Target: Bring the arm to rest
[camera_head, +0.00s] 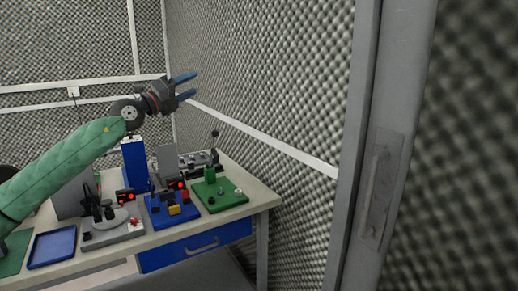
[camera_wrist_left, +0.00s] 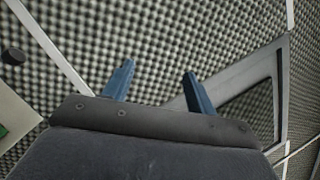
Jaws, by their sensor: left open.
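My left arm comes in from the left in a green sleeve in the head view. My left gripper (camera_head: 188,87) is raised above the back part of the workbench, with its two blue fingers spread apart and nothing between them. In the left wrist view the same gripper (camera_wrist_left: 158,85) shows both fingers apart against the foam wall. My right gripper is not in either view.
A workbench (camera_head: 262,199) with a blue drawer (camera_head: 180,252) carries a blue tray (camera_head: 52,246), a grey fixture, a blue fixture (camera_head: 180,213) and a green board (camera_head: 226,200). Foam walls (camera_head: 270,75) enclose the bench. A grey door frame with a handle (camera_head: 374,192) stands at right.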

